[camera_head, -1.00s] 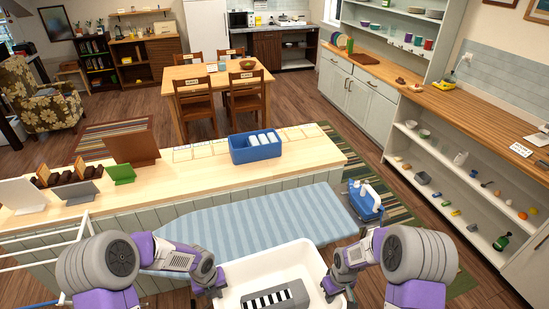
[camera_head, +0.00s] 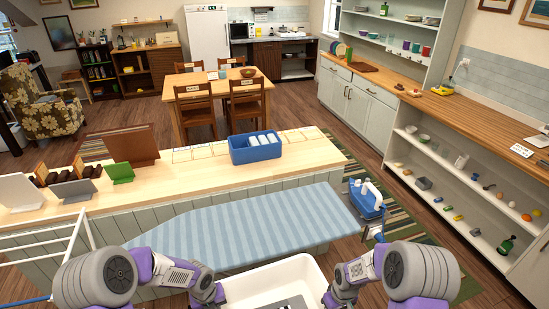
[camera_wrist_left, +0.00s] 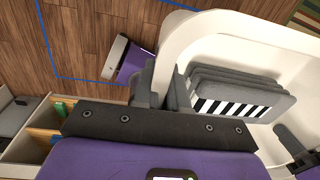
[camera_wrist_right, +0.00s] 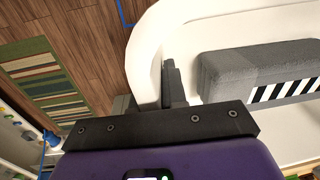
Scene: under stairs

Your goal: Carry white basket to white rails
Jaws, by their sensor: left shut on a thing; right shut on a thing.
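The white basket (camera_head: 262,280) is at the bottom of the head view, partly cut off, between my two arms. Grey items with a black-and-white striped face (camera_wrist_left: 238,100) lie inside it. My left gripper (camera_head: 212,298) is shut on its left rim, and the rim (camera_wrist_left: 180,40) shows in the left wrist view. My right gripper (camera_head: 332,299) is shut on the right rim (camera_wrist_right: 146,50), seen in the right wrist view. The white rails (camera_head: 45,243) stand at the left edge of the head view, left of the ironing board.
Shelves (camera_head: 460,190) line the right. Blue floor lines (camera_wrist_left: 62,60) show.

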